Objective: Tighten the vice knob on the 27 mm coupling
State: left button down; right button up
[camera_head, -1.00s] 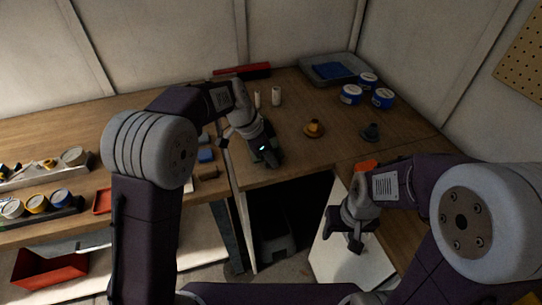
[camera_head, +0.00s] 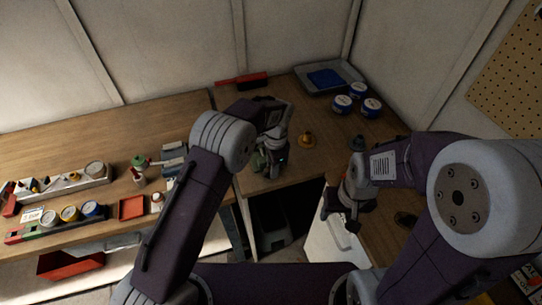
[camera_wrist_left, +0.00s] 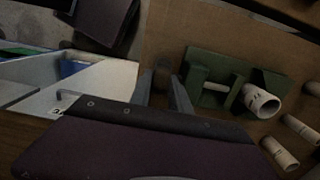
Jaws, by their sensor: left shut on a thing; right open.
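In the left wrist view a green vice (camera_wrist_left: 208,92) stands on the wooden bench with a white tubular coupling (camera_wrist_left: 262,102) at its right jaw. My left gripper (camera_wrist_left: 163,92) is beside the vice's left end, its two fingers shut on a small dark piece, the vice knob (camera_wrist_left: 161,74), as far as I can tell. In the head view my left gripper (camera_head: 271,168) is over the bench, and a bit of green of the vice shows beside it. The arm hides most of the vice and coupling there. My right gripper (camera_head: 345,215) is open and empty, pointing down near the right bench's front edge.
Loose white tubes (camera_wrist_left: 279,153) lie right of the vice. A yellow part (camera_head: 306,139) and a dark part (camera_head: 357,143) stand on the bench, with blue-and-white tubs (camera_head: 371,107) and a grey tray (camera_head: 300,80) behind. Racks of jars (camera_head: 69,214) stand on the left bench.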

pick_arm(q)
jog(key=shift+w+d+g+y+p, duration=0.1)
jog(key=shift+d+g+y+p, duration=0.15)
jog(key=shift+y+p, duration=0.7)
pick_arm(e)
jog(key=shift+r, duration=1.6)
pick_arm(q)
jog(key=c, duration=1.5)
grip_release()
jog(key=v, duration=0.9)
pick_arm(e)
jog(key=shift+f, duration=0.35)
pick_arm(q)
jog(key=shift+a, duration=0.1)
